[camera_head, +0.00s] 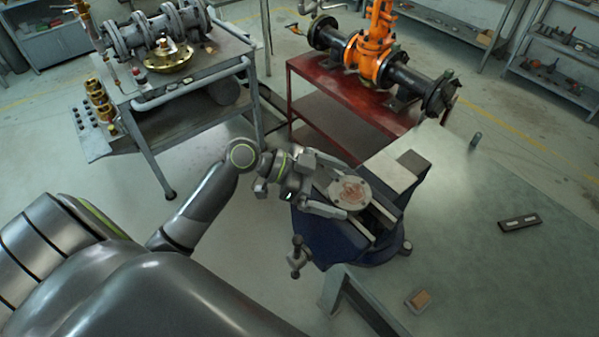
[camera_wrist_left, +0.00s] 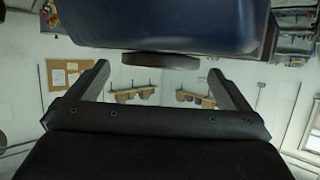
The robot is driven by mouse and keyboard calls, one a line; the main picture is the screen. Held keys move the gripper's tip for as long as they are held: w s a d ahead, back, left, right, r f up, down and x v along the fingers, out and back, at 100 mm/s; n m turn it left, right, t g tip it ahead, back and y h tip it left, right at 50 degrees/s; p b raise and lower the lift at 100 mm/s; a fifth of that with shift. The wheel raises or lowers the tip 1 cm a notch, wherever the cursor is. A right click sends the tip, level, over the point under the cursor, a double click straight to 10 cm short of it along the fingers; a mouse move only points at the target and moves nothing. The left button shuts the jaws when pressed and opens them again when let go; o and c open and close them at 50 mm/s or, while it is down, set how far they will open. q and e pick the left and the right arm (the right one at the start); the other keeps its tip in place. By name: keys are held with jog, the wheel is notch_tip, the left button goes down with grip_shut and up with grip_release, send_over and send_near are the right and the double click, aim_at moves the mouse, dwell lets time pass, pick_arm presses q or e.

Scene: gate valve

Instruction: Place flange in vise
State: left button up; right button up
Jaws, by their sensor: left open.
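The flange (camera_head: 352,190) is a round grey disc with a reddish-brown centre and small holes near its rim. It lies face up at the top of the blue vise (camera_head: 330,238), over the jaws; how deep it sits between them is hidden. My left gripper (camera_head: 340,189) is open, with one finger on either side of the flange. In the left wrist view the flange (camera_wrist_left: 160,61) shows edge-on as a dark disc against the vise (camera_wrist_left: 160,25), between the spread fingertips, with a gap on both sides. My right gripper is not in view.
The vise is at the edge of a grey workbench (camera_head: 475,220) with a dark flat piece (camera_head: 520,222) and a small block (camera_head: 418,299). A red table (camera_head: 325,105) holds an orange valve (camera_head: 372,45). A grey cart (camera_head: 205,65) with pipe parts stands behind left.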

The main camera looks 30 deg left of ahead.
pick_arm(q)
jog(key=b+v, duration=0.2)
jog(key=v, duration=0.4)
jog(key=shift+s+a+f, duration=0.1)
jog(key=shift+a, duration=0.1)
jog(key=shift+b+v, duration=0.55)
jog(key=shift+v, duration=1.65)
